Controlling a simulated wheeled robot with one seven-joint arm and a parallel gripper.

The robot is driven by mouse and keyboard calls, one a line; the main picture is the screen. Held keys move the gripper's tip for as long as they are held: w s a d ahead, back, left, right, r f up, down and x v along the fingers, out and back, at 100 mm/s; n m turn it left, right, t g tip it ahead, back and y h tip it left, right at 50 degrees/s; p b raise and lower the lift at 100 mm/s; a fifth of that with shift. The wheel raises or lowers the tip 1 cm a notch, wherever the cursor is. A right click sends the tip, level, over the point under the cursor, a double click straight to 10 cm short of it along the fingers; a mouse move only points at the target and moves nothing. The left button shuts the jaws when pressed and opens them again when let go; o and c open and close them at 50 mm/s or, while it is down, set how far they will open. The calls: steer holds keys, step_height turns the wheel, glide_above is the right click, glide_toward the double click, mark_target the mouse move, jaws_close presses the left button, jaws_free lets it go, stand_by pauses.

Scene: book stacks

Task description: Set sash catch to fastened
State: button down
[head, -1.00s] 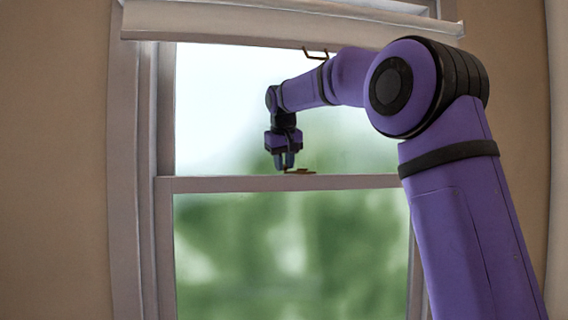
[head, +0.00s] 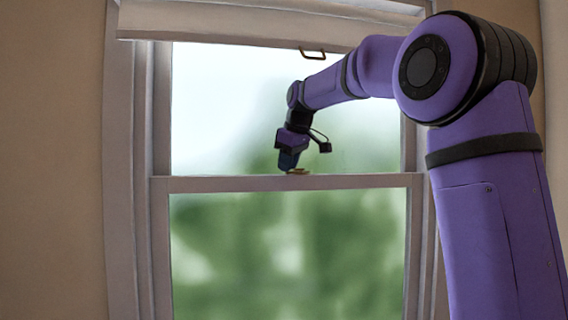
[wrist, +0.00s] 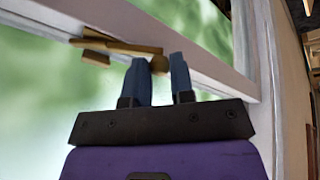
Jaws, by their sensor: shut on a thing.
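The brass sash catch (head: 299,172) sits on top of the window's meeting rail (head: 350,181) in the head view. In the wrist view the catch (wrist: 118,47) shows as a long brass lever with a round knob at its end and a small brass block beside it. My gripper (head: 289,166) points down at the catch. In the wrist view my gripper (wrist: 160,66) has its two blue fingers on either side of the lever's knob, shut on it. The head view hides part of the catch behind the fingers.
A raised blind (head: 230,24) hangs across the top of the window, with a brass handle (head: 313,54) at its lower edge. The side frame (head: 130,180) stands to the left. The space before the lower pane is clear.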

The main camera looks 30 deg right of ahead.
steer(key=shift+s+d+n+g+y, duration=0.45)
steer(key=shift+s+d+n+y, duration=0.25)
steer(key=shift+n, duration=1.15)
steer(key=shift+s+d+n+g+y, duration=0.45)
steer(key=shift+d+n+y, duration=0.3)
steer(key=shift+n, duration=1.15)
steer(key=shift+s+d+n+g+y, duration=0.4)
steer(key=shift+s+d+n+y, duration=0.35)
steer(key=shift+n, duration=1.1)
steer(key=shift+w+d, duration=0.1)
steer(key=c, duration=1)
jaws_free()
steer(key=shift+r, duration=0.1)
